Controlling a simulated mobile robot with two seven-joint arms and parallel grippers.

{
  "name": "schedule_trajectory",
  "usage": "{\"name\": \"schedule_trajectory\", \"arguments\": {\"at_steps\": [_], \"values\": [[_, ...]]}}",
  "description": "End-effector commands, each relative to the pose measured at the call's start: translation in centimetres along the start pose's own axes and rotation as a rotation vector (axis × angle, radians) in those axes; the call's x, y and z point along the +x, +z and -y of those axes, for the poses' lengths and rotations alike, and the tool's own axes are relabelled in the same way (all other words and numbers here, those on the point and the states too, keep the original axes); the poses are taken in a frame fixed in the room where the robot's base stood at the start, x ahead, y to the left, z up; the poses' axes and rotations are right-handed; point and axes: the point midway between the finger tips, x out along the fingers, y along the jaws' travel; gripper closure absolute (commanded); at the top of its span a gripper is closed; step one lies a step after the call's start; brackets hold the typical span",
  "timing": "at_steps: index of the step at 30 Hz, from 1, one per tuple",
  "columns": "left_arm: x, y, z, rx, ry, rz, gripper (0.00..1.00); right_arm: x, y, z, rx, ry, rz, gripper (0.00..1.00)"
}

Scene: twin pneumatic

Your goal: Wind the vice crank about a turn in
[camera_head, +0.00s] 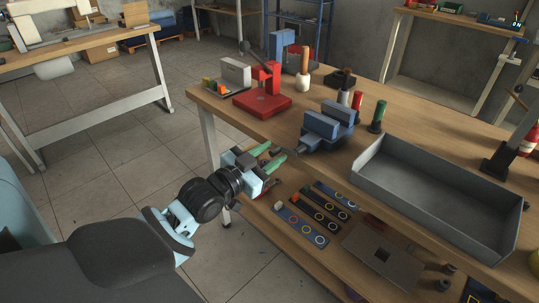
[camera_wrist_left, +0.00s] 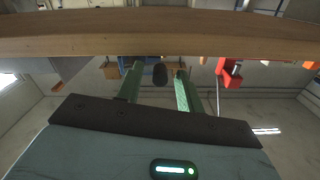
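The blue vice (camera_head: 325,126) stands on the workbench near its front edge. A dark rod end (camera_head: 294,154) sticks out from its front towards my left gripper. My left gripper (camera_head: 275,156) has green fingers and is at the bench's front edge, just in front of the vice. In the left wrist view a dark rounded knob (camera_wrist_left: 160,74), seemingly the crank handle, appears between the two green fingers. Gaps show on both sides of it, so the gripper is open. How deep the knob sits between the fingers is unclear. My right gripper is not in view.
The wooden workbench (camera_head: 240,118) carries a red press (camera_head: 264,97), a grey open tray (camera_head: 440,203), and green and red upright handles near the vice. A lower shelf holds flat strips with rings (camera_head: 300,223). In the left wrist view the bench edge (camera_wrist_left: 160,35) crosses the top.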

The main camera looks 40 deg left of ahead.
Motion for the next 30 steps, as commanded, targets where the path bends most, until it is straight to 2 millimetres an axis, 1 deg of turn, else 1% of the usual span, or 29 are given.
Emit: {"name": "schedule_trajectory", "arguments": {"at_steps": [8,15,16,17,25,30], "values": [[0.1,0.0,0.0,-0.001,0.0,0.001,0.63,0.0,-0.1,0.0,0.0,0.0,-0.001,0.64],[0.1,0.0,0.0,-0.001,0.0,0.0,0.94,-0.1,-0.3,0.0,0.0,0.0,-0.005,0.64],[0.1,0.0,0.0,-0.001,0.0,0.0,0.98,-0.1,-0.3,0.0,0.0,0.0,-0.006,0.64],[0.1,0.0,0.0,-0.001,0.0,0.0,1.0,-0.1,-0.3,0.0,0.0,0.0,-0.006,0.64],[0.1,-0.1,0.0,0.017,0.0,0.0,1.0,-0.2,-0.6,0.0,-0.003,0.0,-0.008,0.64],[0.1,-0.5,0.2,0.079,0.001,0.0,1.0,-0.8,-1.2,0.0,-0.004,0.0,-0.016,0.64]]}}
